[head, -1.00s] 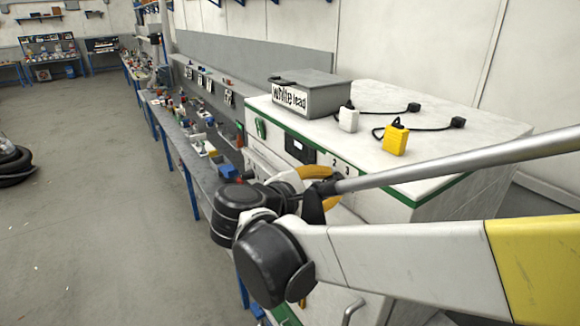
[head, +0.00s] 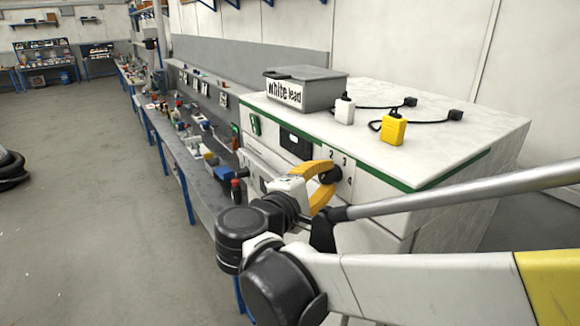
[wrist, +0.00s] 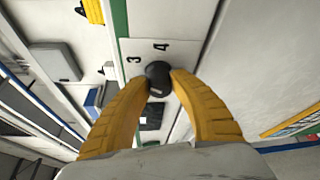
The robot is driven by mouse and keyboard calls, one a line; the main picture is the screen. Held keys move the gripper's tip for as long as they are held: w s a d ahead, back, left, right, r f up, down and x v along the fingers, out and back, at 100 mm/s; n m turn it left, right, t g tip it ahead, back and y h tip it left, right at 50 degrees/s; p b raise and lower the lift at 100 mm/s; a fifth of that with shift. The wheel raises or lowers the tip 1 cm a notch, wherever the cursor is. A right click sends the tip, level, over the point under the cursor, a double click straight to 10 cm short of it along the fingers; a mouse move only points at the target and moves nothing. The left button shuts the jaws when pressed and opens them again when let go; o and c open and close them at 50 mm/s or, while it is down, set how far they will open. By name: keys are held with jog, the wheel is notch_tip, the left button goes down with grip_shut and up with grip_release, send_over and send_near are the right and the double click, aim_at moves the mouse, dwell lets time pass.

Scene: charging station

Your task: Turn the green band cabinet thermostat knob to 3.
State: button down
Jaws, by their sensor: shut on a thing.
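The white cabinet with the green band (head: 425,187) stands right of centre in the head view. Its black thermostat knob (head: 330,174) sits on the front beside a white dial plate with the numerals 2, 3 and 4. In the wrist view the knob (wrist: 158,76) lies between the tips of my yellow fingers, with 3 and 4 on the plate (wrist: 148,50) above it. My gripper (head: 327,173) is shut on the knob, which also shows in the wrist view (wrist: 160,84). I cannot make out a pointer mark on the knob.
On the cabinet top are a grey box (head: 305,90) labelled "white lead", a white plug block (head: 344,110) and a yellow one (head: 393,129), both with black cords. A cluttered workbench (head: 205,180) runs along the left. The floor (head: 80,200) at left is open.

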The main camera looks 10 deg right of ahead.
dwell(0.3)
jog(key=c, duration=1.1)
grip_release()
jog(key=v, duration=1.2)
jog(key=shift+f, duration=0.1)
